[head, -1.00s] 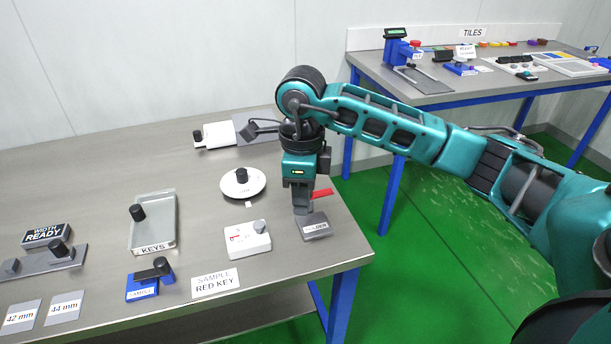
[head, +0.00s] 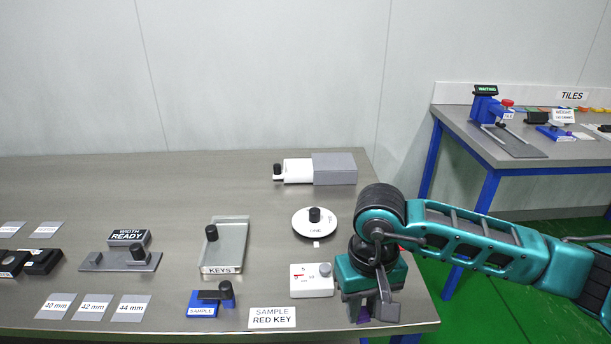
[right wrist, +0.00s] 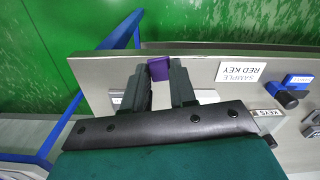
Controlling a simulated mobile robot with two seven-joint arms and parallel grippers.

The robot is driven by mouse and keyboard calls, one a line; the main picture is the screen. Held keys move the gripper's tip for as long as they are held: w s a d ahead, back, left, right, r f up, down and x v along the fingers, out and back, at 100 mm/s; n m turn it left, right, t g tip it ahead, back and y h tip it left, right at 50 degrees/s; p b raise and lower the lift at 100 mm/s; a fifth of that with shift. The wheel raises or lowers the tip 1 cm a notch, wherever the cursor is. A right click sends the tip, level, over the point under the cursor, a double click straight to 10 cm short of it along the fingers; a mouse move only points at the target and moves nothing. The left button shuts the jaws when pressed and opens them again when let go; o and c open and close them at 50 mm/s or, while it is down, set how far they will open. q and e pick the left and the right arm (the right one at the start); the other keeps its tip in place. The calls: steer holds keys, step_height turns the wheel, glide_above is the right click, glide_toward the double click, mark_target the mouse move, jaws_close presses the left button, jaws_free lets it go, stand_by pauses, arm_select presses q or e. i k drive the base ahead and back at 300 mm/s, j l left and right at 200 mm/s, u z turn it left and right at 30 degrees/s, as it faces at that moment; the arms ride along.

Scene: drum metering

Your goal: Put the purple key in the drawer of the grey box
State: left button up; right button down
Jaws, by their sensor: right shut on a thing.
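The purple key (right wrist: 158,70) is between the fingers of my right gripper (right wrist: 160,82); only a small purple part shows. In the head view my right gripper (head: 366,312) points down at the table's front right corner, shut on the key. The grey box (head: 335,168) lies at the back right of the table. A white drawer (head: 297,170) with a black knob sticks out of its left side. The drawer's inside is not clear at this size. My left gripper is not in view.
A white dial box (head: 311,281) stands just left of my right gripper, with a round white dial (head: 314,223) behind it. A keys tray (head: 225,246), a blue sample holder (head: 212,303) and a red key sign (head: 272,318) lie further left. The back left table is clear.

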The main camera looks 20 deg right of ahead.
mark_target(297, 170)
steer(key=z, duration=0.95)
steer(key=l+z, duration=0.5)
steer(key=z, duration=0.2)
steer(key=i+l+z, duration=0.15)
steer(key=l, duration=0.2)
steer(key=i+l+z, duration=0.2)
steer(key=l, duration=0.15)
steer(key=i+l+z, duration=0.3)
steer(key=i+l, duration=0.3)
steer(key=i+l+u, duration=0.1)
steer(key=i+u, duration=0.25)
steer(key=i+l+u, duration=0.35)
steer(key=i, duration=0.2)
steer(key=i+u, duration=0.15)
steer(key=u, duration=0.25)
steer(key=i+j+u, duration=0.1)
steer(key=u, duration=0.3)
steer(key=i+l+u, duration=0.1)
steer(key=i+u, duration=0.4)
steer(key=u, duration=0.3)
steer(key=i+u, duration=0.15)
steer(key=u, duration=0.3)
steer(key=i+u, duration=0.15)
steer(key=u, duration=0.3)
steer(key=i+l+u, duration=0.15)
steer(key=u, duration=0.25)
steer(key=i+l+u, duration=0.1)
steer(key=u, duration=0.35)
